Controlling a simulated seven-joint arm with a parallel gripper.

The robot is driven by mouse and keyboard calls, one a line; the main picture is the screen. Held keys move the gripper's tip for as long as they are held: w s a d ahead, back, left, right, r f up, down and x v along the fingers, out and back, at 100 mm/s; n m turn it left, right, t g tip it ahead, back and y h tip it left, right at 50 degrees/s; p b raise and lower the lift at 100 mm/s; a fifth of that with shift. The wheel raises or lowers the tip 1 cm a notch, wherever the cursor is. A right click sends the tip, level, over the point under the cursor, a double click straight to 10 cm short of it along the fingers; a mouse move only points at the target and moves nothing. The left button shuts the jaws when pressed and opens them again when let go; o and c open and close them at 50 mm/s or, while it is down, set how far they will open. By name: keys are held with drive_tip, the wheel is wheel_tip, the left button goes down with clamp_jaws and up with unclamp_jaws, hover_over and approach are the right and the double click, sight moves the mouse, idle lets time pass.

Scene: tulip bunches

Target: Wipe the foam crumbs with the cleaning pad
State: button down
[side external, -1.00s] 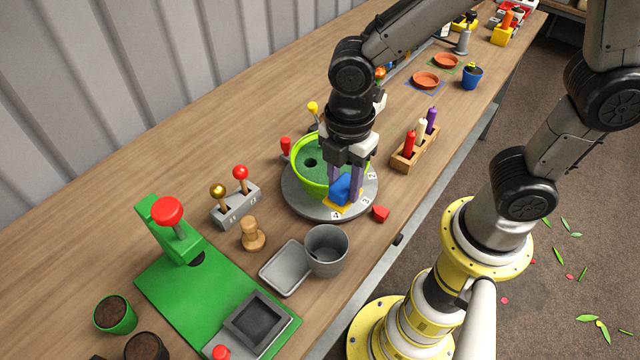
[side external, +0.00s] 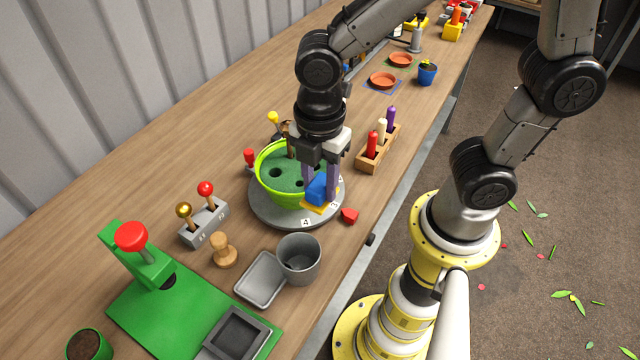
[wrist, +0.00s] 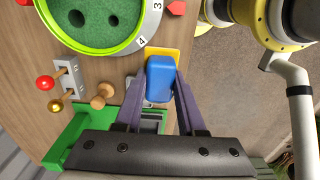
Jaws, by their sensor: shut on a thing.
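The cleaning pad, a blue grip block (side external: 317,189) on a yellow base (side external: 318,208), is between the purple fingers of my gripper (side external: 319,192). My gripper is shut on the blue block. The pad is at the front right rim of the round grey turntable (side external: 268,212), near the label 4; I cannot tell whether it touches the surface. In the wrist view the blue block (wrist: 160,80) hides most of the yellow base (wrist: 174,54). I cannot make out any foam crumbs; the pad and fingers hide part of the rim.
A lime-green bowl (side external: 262,178) with holed green foam stands on the turntable, left of my gripper. A red pointer (side external: 349,216) lies beside the turntable. A wooden rack (side external: 364,158) with coloured sticks is behind right. A grey cup (side external: 300,262) and tray (side external: 260,281) are in front.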

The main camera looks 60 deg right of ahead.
sight(319, 182)
wheel_tip(319, 182, up, 11)
drive_tip(key=w+d+m, duration=0.5)
drive_tip(key=w+d, duration=0.4)
drive_tip(key=d, duration=0.4)
drive_tip(key=d+f+m, duration=0.1)
drive_tip(key=d+m, duration=0.3)
drive_tip(key=d, duration=1.2)
drive_tip(key=shift+w+f, duration=0.15)
drive_tip(key=shift+f, duration=5.75)
drive_tip(key=shift+w+f, duration=0.1)
drive_tip(key=shift+f, duration=5.8)
drive_tip(key=shift+d+f, duration=0.2)
drive_tip(key=shift+d, duration=4.85)
drive_tip(key=shift+a, duration=5.1)
wheel_tip(319, 182, up, 8)
